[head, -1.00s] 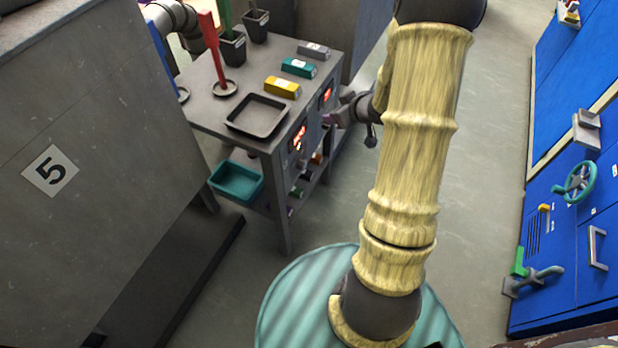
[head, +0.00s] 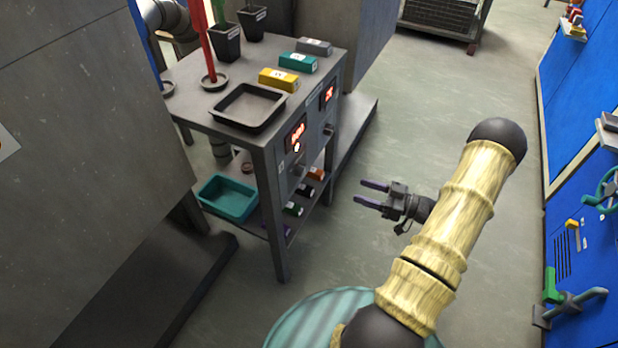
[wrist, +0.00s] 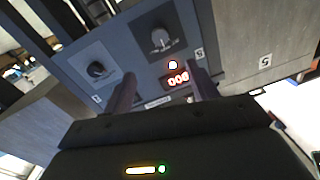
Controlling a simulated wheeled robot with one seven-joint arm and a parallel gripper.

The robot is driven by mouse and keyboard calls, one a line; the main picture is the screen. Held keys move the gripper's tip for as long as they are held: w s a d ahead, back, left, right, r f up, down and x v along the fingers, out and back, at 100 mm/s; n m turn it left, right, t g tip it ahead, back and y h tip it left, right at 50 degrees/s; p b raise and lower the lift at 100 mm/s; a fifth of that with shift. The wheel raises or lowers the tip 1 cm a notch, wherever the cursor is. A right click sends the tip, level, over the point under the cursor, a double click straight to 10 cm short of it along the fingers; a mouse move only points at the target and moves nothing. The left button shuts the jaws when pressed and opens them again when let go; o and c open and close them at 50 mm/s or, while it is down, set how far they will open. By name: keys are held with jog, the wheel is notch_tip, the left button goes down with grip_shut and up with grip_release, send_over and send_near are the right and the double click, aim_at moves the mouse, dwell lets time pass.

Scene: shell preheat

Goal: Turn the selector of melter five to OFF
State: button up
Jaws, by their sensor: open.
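The control panel (wrist: 125,50) on the bench end carries two dark selector knobs. The selector of melter five (wrist: 161,40) is beside a small "5" label (wrist: 198,54), with a lit red display (wrist: 178,80) and a glowing lamp (wrist: 172,65) close by. Its pointer setting is too small to read. The other selector (wrist: 98,69) is to its left in the wrist view. My gripper (head: 362,192) is open and empty in the head view, in free air right of the bench and pointing at the panel. Its fingers (wrist: 162,80) show apart in the wrist view, touching nothing.
The bench (head: 185,85) holds a black tray (head: 248,107), yellow (head: 278,80), teal (head: 298,63) and grey (head: 314,47) blocks. A teal bin (head: 228,198) is on its lower shelf. Blue cabinets (head: 575,225) stand at the right. The floor (head: 430,125) between is clear.

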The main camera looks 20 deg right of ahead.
aim_at(305, 172)
jog(key=b+x, duration=0.3)
jog(key=x, duration=1.4)
jog(key=shift+w+a, duration=0.1)
jog(key=shift+w, duration=0.15)
jog(key=c, duration=1)
